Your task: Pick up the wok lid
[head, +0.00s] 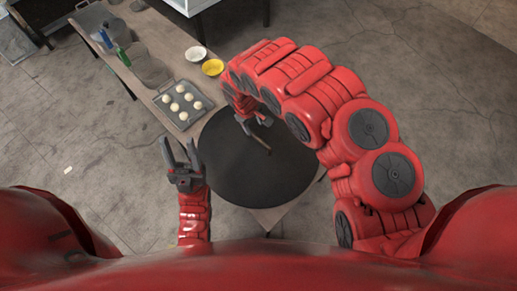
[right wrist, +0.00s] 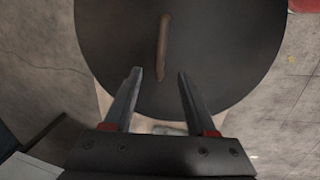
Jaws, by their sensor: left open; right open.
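The wok lid (head: 250,178) is a large dark round disc at the end of the counter in the head view. Its brown handle (head: 259,144) stands out near the far part of the disc. In the right wrist view the lid (right wrist: 215,55) fills the upper middle, with the handle (right wrist: 164,45) near its centre. My right gripper (head: 254,121) is open over the lid's far part. In the wrist view its open fingers (right wrist: 160,75) are apart and empty, with the handle just beyond the tips. My left gripper (head: 179,148) is open and empty to the left of the lid.
A counter (head: 160,50) runs to the upper left. It carries a tray (head: 190,116) of several white balls, a white bowl (head: 196,54), a yellow bowl (head: 212,67) and bottles (head: 123,57). Bare floor (head: 100,150) lies left of it.

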